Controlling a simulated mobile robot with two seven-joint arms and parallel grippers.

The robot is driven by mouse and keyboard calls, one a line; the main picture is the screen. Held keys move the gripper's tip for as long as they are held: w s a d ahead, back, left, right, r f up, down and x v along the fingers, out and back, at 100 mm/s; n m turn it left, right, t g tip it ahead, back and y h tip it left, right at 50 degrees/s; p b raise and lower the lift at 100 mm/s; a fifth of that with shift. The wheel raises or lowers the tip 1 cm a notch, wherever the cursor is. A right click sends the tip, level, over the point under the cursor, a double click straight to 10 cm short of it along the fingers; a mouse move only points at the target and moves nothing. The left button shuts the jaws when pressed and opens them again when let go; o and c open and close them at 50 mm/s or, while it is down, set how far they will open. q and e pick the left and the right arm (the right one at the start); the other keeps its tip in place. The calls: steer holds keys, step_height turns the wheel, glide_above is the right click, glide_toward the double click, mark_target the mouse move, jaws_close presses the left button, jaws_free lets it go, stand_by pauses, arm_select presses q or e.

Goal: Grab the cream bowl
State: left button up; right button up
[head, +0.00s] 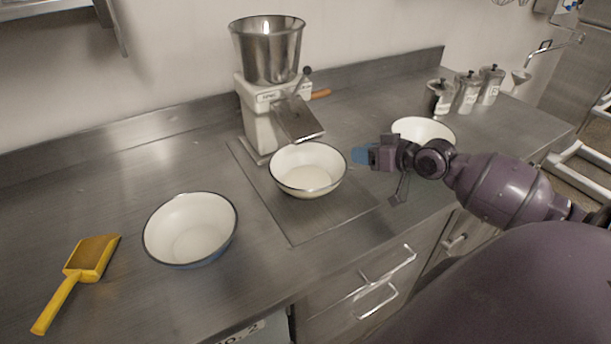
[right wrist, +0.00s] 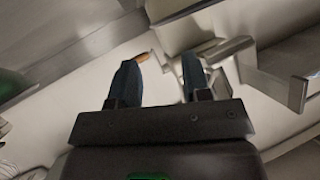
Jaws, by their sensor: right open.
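A cream-coloured bowl with a dark rim (head: 308,172) stands upright on a flat plate in the counter, under the spout of a white machine. A second bowl, white inside and blue outside (head: 190,230), stands to its left. A third pale bowl (head: 423,129) stands behind my right arm and is partly hidden by it. My right gripper (head: 363,155) is just right of the middle bowl, above the counter, with blue fingertips pointing left. In the right wrist view the gripper (right wrist: 160,78) is open with nothing between its fingers. My left gripper is not in view.
The white machine with a steel hopper (head: 268,50) stands behind the middle bowl. A yellow scoop (head: 83,270) lies at the left. Several steel canisters (head: 466,91) stand at the back right. The counter's front edge and drawer handles are below; the left counter is mostly clear.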

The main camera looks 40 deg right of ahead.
mark_target(338, 156)
steer(key=shift+x, duration=4.25)
steer(key=shift+s+f, duration=0.1)
jaws_close()
